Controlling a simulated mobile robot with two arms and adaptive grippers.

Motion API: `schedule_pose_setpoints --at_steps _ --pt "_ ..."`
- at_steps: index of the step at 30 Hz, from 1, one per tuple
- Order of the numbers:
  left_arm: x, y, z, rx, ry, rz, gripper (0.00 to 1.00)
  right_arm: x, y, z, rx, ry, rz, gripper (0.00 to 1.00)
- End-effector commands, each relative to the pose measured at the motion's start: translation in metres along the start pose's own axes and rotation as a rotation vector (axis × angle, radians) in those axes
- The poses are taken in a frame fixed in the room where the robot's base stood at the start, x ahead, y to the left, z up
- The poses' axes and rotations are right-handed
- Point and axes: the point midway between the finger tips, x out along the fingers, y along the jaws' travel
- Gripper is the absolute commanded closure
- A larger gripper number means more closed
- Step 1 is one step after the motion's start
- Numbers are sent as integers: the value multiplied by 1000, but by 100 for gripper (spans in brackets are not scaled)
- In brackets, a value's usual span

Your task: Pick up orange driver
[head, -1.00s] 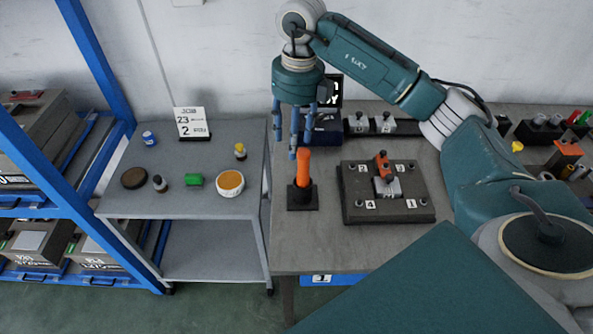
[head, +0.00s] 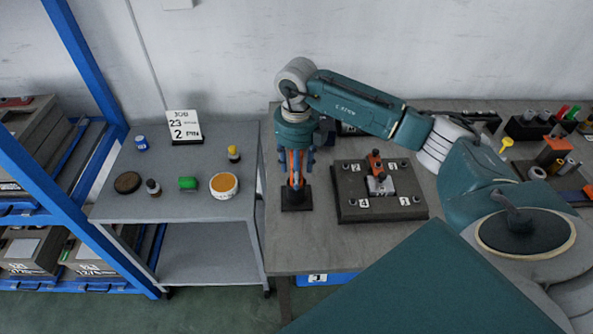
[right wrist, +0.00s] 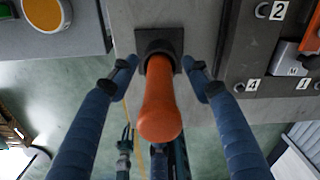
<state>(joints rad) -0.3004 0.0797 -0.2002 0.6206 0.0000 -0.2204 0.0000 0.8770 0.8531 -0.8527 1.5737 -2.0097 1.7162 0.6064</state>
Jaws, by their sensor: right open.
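The orange driver (head: 294,168) stands upright in a black square holder (head: 297,198) near the left edge of the workbench. My right gripper (head: 297,180) is lowered over it, pointing down, with its blue fingers around the driver's handle. In the right wrist view the orange handle (right wrist: 160,110) lies between the two open fingertips of my right gripper (right wrist: 160,72), with a gap on each side. The black holder (right wrist: 170,42) shows beyond the handle. My left gripper is not in view.
Right of the driver is a dark fixture plate (head: 350,212) with numbered corners and an orange-handled clamp (head: 375,160). A grey side table (head: 200,212) on the left holds small containers and a job sign (head: 185,127). Tool holders stand at the back right.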

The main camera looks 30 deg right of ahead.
Motion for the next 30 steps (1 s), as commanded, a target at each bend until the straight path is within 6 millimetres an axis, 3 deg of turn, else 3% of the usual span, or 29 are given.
schedule_pose_setpoints --at_steps 4,11,18,30 --pt "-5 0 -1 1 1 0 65 12 1 0 -1 1 1 52" --pt "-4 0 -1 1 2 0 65 14 1 0 -2 -1 0 52" --pt "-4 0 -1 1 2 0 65 14 1 0 -2 -1 1 99" --pt "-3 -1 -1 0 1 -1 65 10 1 1 -1 -4 2 100"
